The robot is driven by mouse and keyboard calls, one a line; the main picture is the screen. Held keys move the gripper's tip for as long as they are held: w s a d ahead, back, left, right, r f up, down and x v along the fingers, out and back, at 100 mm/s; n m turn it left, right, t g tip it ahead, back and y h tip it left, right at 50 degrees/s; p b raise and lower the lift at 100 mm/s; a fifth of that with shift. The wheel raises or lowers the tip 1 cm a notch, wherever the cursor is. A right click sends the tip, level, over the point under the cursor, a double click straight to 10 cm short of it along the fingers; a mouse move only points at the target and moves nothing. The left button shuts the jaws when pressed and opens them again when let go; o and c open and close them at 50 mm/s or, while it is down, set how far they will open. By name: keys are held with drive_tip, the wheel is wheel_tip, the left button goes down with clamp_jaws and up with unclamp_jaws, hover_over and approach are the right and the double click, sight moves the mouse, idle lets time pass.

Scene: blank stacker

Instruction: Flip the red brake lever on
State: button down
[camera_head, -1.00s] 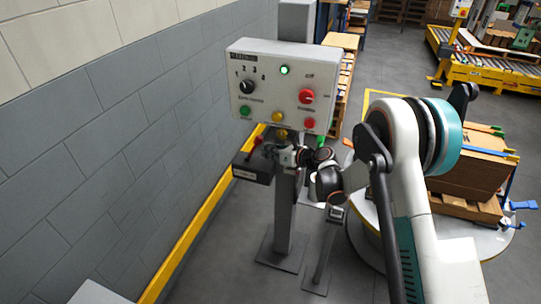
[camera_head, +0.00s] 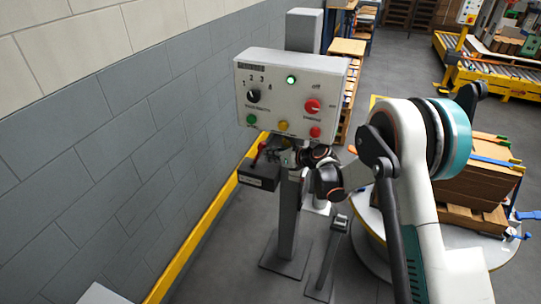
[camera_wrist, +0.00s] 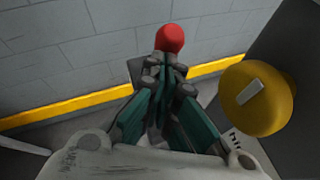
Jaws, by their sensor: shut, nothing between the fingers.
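The red brake lever (camera_head: 258,152) stands on a dark grey box (camera_head: 258,177) below the control panel (camera_head: 291,68). In the wrist view its round red knob (camera_wrist: 170,38) shows just beyond my fingertips. My gripper (camera_head: 274,154) is beside the lever, on its right in the head view. In the wrist view my gripper (camera_wrist: 166,66) is shut and empty, with its fingertips together in front of the lever. The lever's shaft is hidden behind the fingers there. I cannot tell whether the fingertips touch the lever.
A large yellow knob (camera_wrist: 257,95) is close to the right of my fingers in the wrist view. The panel's grey post (camera_head: 288,225) stands below it. A block wall (camera_head: 110,130) with a yellow rail (camera_head: 205,233) runs along the left. A loaded pallet (camera_head: 475,190) stands right.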

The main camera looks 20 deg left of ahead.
drive_tip(key=s+d, duration=0.5)
drive_tip(key=d, duration=0.6)
drive_tip(key=shift+s+d+r, duration=0.2)
drive_tip(key=shift+s+d, duration=0.1)
drive_tip(key=shift+d, duration=0.1)
drive_tip(key=shift+a, duration=0.1)
